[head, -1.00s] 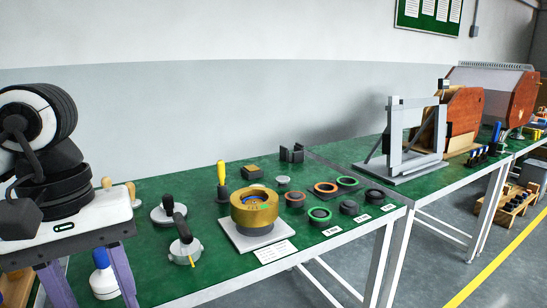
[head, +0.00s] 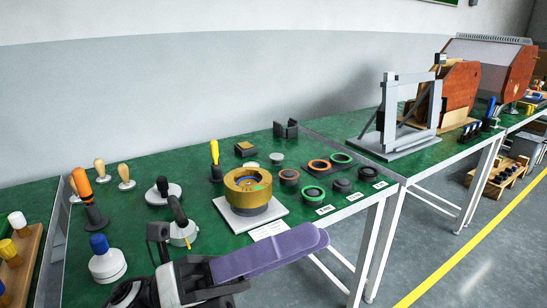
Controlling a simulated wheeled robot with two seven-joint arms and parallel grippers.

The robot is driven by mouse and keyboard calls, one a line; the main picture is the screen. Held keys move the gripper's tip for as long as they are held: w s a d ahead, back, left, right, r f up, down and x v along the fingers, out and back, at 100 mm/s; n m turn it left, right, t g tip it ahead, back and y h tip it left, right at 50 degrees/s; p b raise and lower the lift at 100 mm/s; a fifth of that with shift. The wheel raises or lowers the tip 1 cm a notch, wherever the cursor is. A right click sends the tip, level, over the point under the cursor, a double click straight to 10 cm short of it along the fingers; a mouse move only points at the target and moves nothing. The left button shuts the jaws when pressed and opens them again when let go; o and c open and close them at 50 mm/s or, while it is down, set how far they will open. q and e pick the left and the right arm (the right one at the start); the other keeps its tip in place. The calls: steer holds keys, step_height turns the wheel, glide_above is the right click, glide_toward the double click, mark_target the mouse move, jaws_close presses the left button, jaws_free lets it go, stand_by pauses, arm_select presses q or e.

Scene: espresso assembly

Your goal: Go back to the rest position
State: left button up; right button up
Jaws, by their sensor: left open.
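My left gripper (head: 312,240) shows at the bottom centre of the head view, seen side-on. Its purple finger points right, in front of the green table's front edge. One finger covers the other, and I see nothing held in it. A gold cylinder (head: 240,191) stands on a white plate (head: 275,220) on the table, behind the gripper. My right gripper is not in view.
A white bottle-shaped piece with a blue top (head: 106,262) and an orange-handled tool (head: 83,190) stand at left. Several rings (head: 314,194) lie right of the gold cylinder. A grey frame (head: 385,130) stands farther right. The floor in front of the table is clear.

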arm_select(q)
steer(key=w+a+f+n+t+y+p, duration=0.1)
steer(key=w+a+f+n+t+y, duration=0.2)
steer(key=f+n+t+y, duration=0.5)
steer(key=w+a+f+n+t+y, duration=0.1)
steer(key=w+a+f+n+t, duration=0.25)
steer(key=n, duration=0.75)
steer(key=w+a+f+n+t+y+p, duration=0.1)
steer(key=w+a+f+n+t+y, duration=0.3)
steer(key=f+n, duration=0.45)
steer(key=s+a+f+n+g+y, duration=0.4)
steer(key=s+f+n, duration=0.2)
steer(key=s+f, duration=0.3)
steer(key=s+a+f+n+g+y, duration=0.3)
steer(key=s+f+n, duration=0.4)
steer(key=f, duration=0.8)
steer(key=s+y+p, duration=0.1)
steer(key=s, duration=0.2)
steer(key=shift+a+f+g, duration=0.25)
steer(key=shift+a+g, duration=0.1)
steer(key=shift+n, duration=0.25)
